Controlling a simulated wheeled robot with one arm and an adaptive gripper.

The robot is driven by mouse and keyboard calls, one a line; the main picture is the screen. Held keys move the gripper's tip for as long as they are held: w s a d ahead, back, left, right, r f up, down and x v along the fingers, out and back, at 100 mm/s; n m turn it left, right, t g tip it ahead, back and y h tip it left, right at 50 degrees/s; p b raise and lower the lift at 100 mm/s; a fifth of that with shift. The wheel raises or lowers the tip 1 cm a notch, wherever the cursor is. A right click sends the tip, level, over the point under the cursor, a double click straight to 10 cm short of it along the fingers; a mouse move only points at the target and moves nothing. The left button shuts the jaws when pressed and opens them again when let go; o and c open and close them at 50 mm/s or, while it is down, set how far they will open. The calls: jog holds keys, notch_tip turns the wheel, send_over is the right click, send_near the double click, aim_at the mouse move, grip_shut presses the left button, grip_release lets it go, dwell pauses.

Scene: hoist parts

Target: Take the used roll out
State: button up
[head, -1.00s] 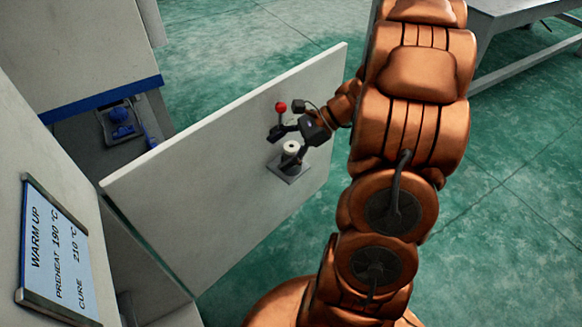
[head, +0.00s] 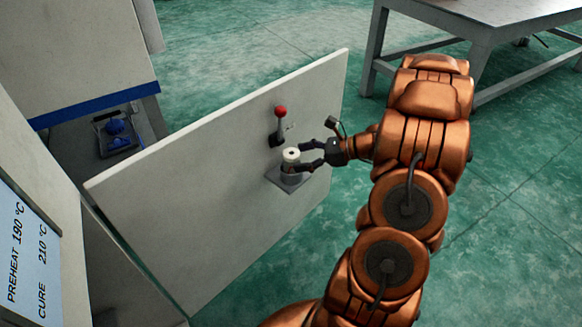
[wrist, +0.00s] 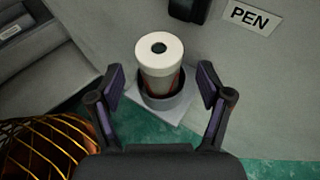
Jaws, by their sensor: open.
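The used roll (head: 291,155) is a small pale cylinder with a dark hole in its top. It stands upright in a grey cup-shaped holder (head: 291,177) on a small plate fixed to the white door panel. In the wrist view the roll (wrist: 159,62) has a white top part and a reddish-brown lower part, which sinks into the grey holder (wrist: 178,100). My gripper (head: 308,157) is open, to the right of the roll. In the wrist view its fingers (wrist: 160,80) are spread to either side of the holder and roll, with gaps on both sides.
A lever with a red knob (head: 281,112) is on the panel (head: 200,200) just above the holder. A cabinet with a display (head: 27,255) stands at the left. A blue item lies in a tray (head: 119,133) behind the panel. A table (head: 480,35) stands at the back right.

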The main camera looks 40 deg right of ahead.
aim_at(292, 160)
jog(key=shift+b+x, duration=0.3)
jog(key=shift+x, duration=1.55)
jog(key=shift+s+f, duration=0.1)
jog(key=shift+c, duration=0.2)
jog(key=c, duration=1.3)
jog(key=shift+o, duration=0.2)
